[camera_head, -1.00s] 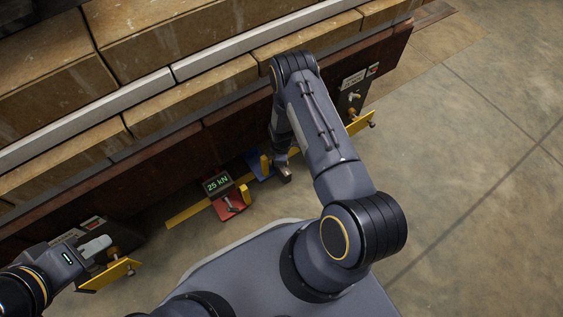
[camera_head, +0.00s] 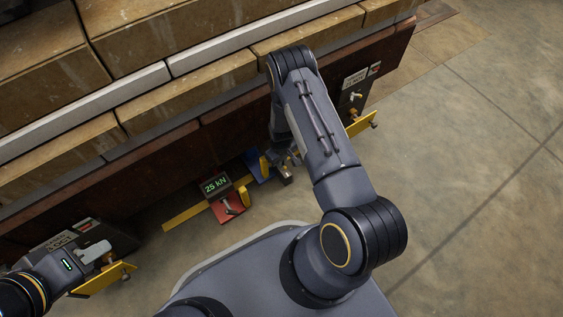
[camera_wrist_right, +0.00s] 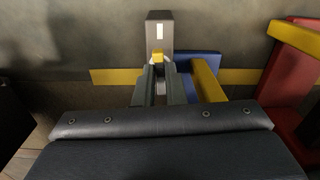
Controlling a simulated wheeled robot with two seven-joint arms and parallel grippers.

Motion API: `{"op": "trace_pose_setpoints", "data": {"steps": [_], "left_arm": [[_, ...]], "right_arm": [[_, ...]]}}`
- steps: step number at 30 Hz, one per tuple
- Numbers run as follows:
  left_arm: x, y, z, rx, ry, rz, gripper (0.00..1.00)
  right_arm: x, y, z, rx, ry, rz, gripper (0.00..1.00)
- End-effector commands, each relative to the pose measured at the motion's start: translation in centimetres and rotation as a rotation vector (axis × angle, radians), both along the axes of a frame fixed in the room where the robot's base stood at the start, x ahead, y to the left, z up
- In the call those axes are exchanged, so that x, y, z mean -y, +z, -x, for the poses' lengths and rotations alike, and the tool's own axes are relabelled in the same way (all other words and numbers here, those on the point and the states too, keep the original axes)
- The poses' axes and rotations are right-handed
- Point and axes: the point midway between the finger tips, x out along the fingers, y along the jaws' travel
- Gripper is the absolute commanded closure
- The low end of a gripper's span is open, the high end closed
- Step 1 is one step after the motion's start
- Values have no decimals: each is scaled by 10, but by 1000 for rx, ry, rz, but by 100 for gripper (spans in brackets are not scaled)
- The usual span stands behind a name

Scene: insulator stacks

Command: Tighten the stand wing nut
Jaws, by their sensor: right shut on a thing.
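A small yellow piece, apparently the stand wing nut (camera_wrist_right: 158,55), sits between the fingertips of my right gripper (camera_wrist_right: 159,70) in the right wrist view. The gripper is shut on it, in front of a grey block (camera_wrist_right: 159,30) with a white mark. In the head view my right gripper (camera_head: 286,160) is low beside the blue stand (camera_head: 261,168), partly hidden by my arm; the nut cannot be made out there. My left gripper (camera_head: 104,254) is at the lower left beside a yellow bracket (camera_head: 106,278); its jaw opening is unclear.
A red stand (camera_head: 231,208) with a display (camera_head: 215,186) reading 25 kN stands left of the blue one. A yellow bar (camera_head: 185,217) runs along the floor behind. Stacked tan blocks (camera_head: 70,155) rise above. Concrete floor (camera_head: 470,180) is open to the right.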

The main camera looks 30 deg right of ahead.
Motion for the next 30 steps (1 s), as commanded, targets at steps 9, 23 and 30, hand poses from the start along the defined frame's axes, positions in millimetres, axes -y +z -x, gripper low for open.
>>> {"op": "trace_pose_setpoints", "data": {"steps": [9,23,30], "left_arm": [[0,-3,0,0,0,0,69],[0,-3,0,0,0,0,69],[0,-3,0,0,0,0,69]], "right_arm": [[1,0,1,-2,-91,0,100],[1,0,1,-2,-102,0,100],[0,0,0,-1,-100,0,68]]}}
